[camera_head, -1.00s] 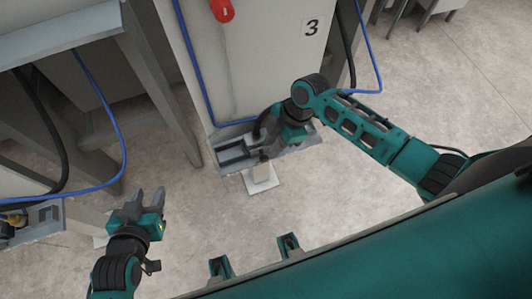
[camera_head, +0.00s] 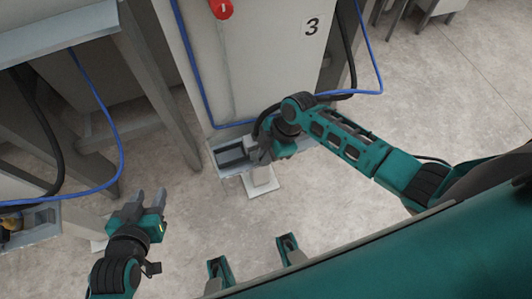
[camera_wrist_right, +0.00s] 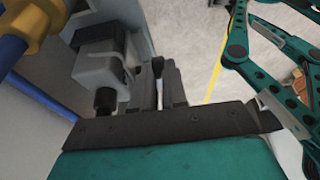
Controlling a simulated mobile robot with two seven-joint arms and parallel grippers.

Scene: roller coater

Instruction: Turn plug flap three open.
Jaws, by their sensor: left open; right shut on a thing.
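The cabinet marked 3 (camera_head: 265,75) has a grey socket holder (camera_head: 232,157) at its lower end. My right gripper (camera_head: 262,150) is at the right part of this holder. Its fingers (camera_wrist_right: 165,85) are shut on a small part there, which I take to be plug flap three; the fingers mostly hide it, and its angle cannot be told. A grey plug block (camera_wrist_right: 100,62) is just left of the fingers in the right wrist view. My left gripper (camera_head: 150,195) is open and empty, over the floor to the left, apart from the holder.
A blue cable (camera_head: 200,85) and a black cable (camera_head: 347,50) run along cabinet 3. A red part (camera_head: 221,8) is higher up on it. Another holder (camera_head: 35,225) with a yellow connector is at the far left.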

